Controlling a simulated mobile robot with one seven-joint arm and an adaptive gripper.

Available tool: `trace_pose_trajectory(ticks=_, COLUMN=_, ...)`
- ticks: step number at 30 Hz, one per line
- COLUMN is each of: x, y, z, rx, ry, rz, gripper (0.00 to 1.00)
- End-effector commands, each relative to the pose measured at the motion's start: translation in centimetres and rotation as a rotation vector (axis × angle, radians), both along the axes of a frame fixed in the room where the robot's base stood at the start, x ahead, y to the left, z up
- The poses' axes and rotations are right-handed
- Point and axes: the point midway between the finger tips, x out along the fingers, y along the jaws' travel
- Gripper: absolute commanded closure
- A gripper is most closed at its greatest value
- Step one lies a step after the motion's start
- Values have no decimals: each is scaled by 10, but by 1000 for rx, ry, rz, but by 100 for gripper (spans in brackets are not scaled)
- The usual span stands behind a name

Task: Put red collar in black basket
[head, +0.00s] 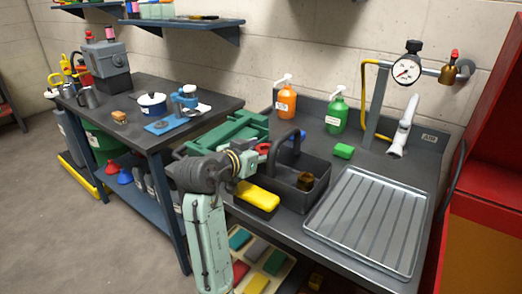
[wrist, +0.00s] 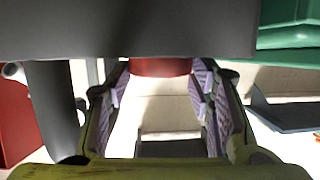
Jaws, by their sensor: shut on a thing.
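The red collar (wrist: 160,67) is between the two ridged finger pads of my gripper (wrist: 160,85) in the wrist view, its upper part hidden behind a large dark shape. In the head view a small red piece (head: 264,148) shows at the tip of my gripper (head: 258,155). The black basket (head: 312,201) stands on the bench just right of my gripper, with its arched handle (head: 289,137) raised. My gripper is at the basket's left side, near the handle. A brown object (head: 305,181) lies inside the basket.
A green toolbox (head: 236,128) stands behind my arm, and a yellow block (head: 257,196) lies in front of the basket. A ribbed metal tray (head: 368,222) is to the right. Orange (head: 286,102) and green (head: 337,113) pump bottles stand behind, near a green block (head: 343,151).

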Motion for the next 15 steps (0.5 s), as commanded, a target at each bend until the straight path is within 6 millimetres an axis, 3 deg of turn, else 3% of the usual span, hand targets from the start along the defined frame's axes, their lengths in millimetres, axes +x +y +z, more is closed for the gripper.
trace_pose_trajectory(ticks=15, x=0, y=0, z=-13, rx=-1, ry=2, rz=-1, gripper=93)
